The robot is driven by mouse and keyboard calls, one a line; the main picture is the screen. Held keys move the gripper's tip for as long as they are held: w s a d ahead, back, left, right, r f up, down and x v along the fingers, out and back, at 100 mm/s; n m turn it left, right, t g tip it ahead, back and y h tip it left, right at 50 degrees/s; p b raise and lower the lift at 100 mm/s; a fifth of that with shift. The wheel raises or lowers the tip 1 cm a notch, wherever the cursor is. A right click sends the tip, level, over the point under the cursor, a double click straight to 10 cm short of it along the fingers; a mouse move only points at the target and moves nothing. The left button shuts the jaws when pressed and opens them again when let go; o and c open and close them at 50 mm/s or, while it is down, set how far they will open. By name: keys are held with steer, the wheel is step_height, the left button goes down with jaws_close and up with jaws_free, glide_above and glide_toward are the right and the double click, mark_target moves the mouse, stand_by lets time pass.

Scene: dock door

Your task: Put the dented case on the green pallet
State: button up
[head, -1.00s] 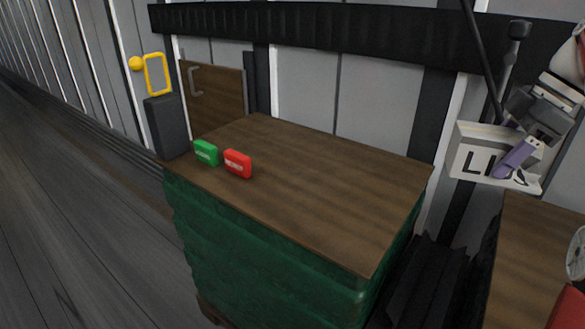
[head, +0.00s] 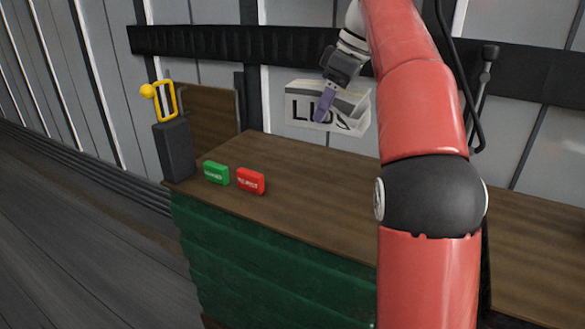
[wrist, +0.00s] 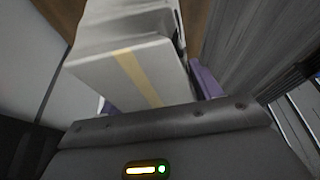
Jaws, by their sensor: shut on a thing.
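My gripper (head: 326,104) is shut on a pale grey-white case (head: 350,108) with large dark letters, partly covered by a purple finger. The case is held in the air above the far part of a brown wooden top (head: 300,190). In the wrist view the case (wrist: 105,72) has a yellowish tape stripe and uneven, stepped-looking edges; I cannot tell whether that is a dent. The wooden top lies over a green ribbed body (head: 270,275). A small green block (head: 216,173) and a small red block (head: 251,181) with white lettering sit on its left part.
A dark grey post (head: 174,150) with a yellow frame and knob (head: 165,100) stands at the top's left corner. A grey panelled wall with a black rail (head: 195,40) is behind. My red arm hides the top's right part. Another wooden surface (head: 535,240) is at right.

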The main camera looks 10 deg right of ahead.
steer(key=shift+w+r+m, duration=0.2)
steer(key=shift+r+m, duration=0.2)
steer(key=shift+r, duration=0.25)
steer(key=shift+w+f+t, duration=0.1)
steer(key=shift+f+t, duration=0.05)
steer(key=shift+t, duration=0.15)
step_height(320, 180, down, 19)
steer(key=b, duration=0.6)
steer(key=shift+f, duration=0.15)
steer(key=shift+f, duration=0.2)
steer(key=o, duration=1.5)
steer(key=p+v, duration=0.2)
steer(key=v, duration=1)
steer(key=shift+r+p, duration=0.2)
steer(key=shift+p, duration=0.1)
